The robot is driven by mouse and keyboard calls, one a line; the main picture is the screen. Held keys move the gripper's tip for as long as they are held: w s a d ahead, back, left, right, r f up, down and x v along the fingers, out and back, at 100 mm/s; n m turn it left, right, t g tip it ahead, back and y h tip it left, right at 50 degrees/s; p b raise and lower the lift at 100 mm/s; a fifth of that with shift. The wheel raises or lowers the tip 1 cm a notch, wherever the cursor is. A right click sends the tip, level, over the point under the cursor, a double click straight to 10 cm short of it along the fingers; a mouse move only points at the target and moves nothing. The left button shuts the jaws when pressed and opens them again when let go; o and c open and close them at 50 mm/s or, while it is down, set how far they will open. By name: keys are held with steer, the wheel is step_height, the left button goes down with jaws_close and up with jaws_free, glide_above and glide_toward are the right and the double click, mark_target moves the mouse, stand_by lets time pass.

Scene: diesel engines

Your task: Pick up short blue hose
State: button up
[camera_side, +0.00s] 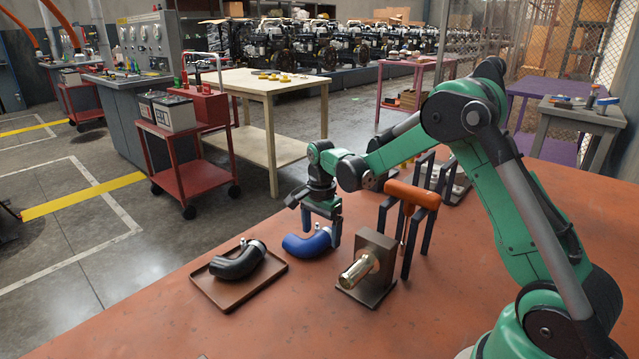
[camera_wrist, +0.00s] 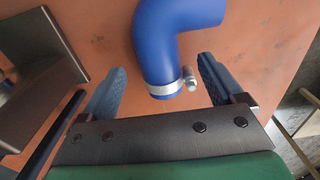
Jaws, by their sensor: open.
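The short blue hose (camera_side: 306,243) lies on the orange table, a bent tube with a metal clamp at one end. In the wrist view the blue hose (camera_wrist: 170,40) runs from the top down to its clamped end, which sits between the fingers. My gripper (camera_side: 322,222) is right above the hose's clamped end, pointing down. In the wrist view my gripper (camera_wrist: 163,92) is open, with one blue finger on each side of the clamped end and visible gaps between. Whether the fingertips reach down to table level is unclear.
A black hose (camera_side: 238,262) lies on a brown tray (camera_side: 232,297) to the left. A metal bracket with a brass pipe (camera_side: 361,270) stands right of the blue hose. Behind it is a dark blue rack holding an orange-handled tool (camera_side: 412,194). The front table surface is clear.

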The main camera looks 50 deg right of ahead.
steer(key=shift+f, duration=0.95)
jaws_close()
